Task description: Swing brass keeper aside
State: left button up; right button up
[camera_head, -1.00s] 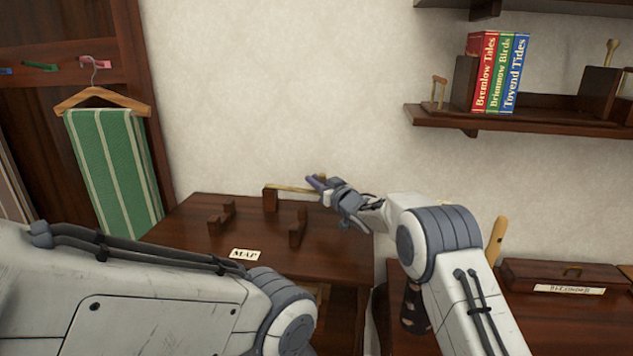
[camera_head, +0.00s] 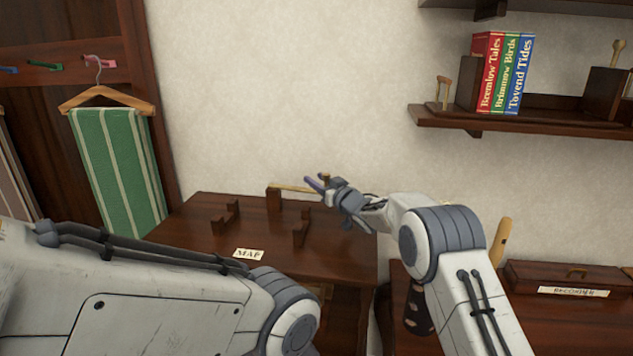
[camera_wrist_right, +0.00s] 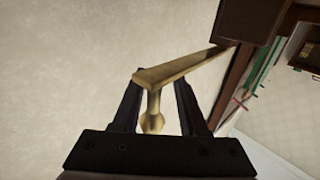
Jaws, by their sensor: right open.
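The brass keeper (camera_head: 291,188) is a thin bar at the back of the wooden table. Its left end meets a dark wooden post (camera_head: 274,199), and its right end reaches my right gripper (camera_head: 318,184). In the right wrist view, the keeper (camera_wrist_right: 187,69) runs from a dark block to the gripper, with a rounded brass knob (camera_wrist_right: 152,118) below its near end. The knob sits between the two open fingers of my right gripper (camera_wrist_right: 158,98); contact is not clear. My left arm crosses the lower left of the head view, but its gripper is not visible.
Two notched wooden cradles (camera_head: 301,228) stand on the table (camera_head: 200,250), near a MAP label (camera_head: 249,254). A green striped cloth (camera_head: 119,170) hangs at left. A shelf with books (camera_head: 503,72) is at upper right. A lidded box (camera_head: 560,279) stands at right.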

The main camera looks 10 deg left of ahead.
jog(key=shift+r, duration=0.1)
pick_arm(q)
jog(key=shift+f, duration=0.25)
pick_arm(e)
jog(key=s+d, duration=0.4)
jog(key=d, duration=0.7)
jog(key=shift+s, duration=0.25)
dwell(0.5)
jog(key=shift+d, duration=0.15)
dwell(0.3)
